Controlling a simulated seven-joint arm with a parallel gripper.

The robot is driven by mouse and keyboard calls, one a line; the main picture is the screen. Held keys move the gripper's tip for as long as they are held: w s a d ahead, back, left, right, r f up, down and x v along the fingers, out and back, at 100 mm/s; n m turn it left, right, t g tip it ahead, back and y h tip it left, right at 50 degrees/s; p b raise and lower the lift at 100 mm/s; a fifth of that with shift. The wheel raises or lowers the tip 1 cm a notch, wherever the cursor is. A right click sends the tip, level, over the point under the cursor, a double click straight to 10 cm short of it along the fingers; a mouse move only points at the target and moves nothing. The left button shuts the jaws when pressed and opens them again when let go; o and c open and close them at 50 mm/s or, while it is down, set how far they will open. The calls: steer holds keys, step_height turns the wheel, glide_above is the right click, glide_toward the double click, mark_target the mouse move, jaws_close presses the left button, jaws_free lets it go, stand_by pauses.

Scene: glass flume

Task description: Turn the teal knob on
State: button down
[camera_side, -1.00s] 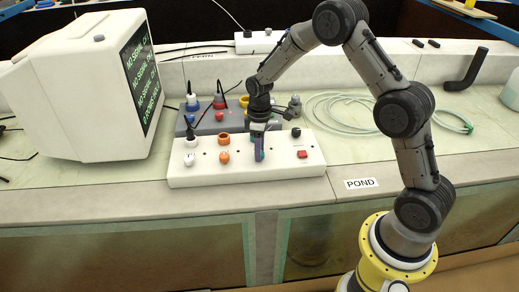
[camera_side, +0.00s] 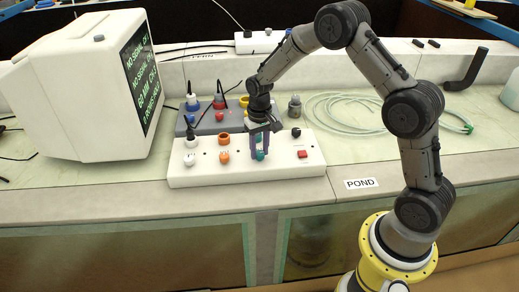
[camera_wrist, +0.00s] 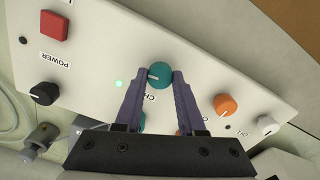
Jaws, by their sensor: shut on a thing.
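The teal knob (camera_wrist: 160,75) is on the front of a long white panel box (camera_wrist: 80,75); its white pointer line faces left in the wrist view. My gripper (camera_wrist: 162,74) has its two purple fingers shut on the knob from both sides. In the side view, my gripper (camera_side: 260,156) reaches down to the teal knob (camera_side: 260,155), which shows between the fingers. A green light (camera_wrist: 119,84) glows on the panel beside the knob. Part of another teal piece (camera_wrist: 142,122) shows behind it, partly hidden by a finger.
An orange knob (camera_wrist: 225,104) and a white knob (camera_wrist: 267,125) are on one side of my fingers. A black knob (camera_wrist: 44,93) and a red power button (camera_wrist: 54,26) are on the other. A grey box (camera_side: 207,122) with plugs stands behind, and a monitor (camera_side: 85,85) at left.

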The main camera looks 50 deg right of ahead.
mark_target(259, 153)
steer(key=shift+m, duration=0.6)
steer(key=shift+r, duration=0.1)
steer(key=c, duration=0.5)
jaws_free()
step_height(259, 153, up, 14)
stand_by(0.4)
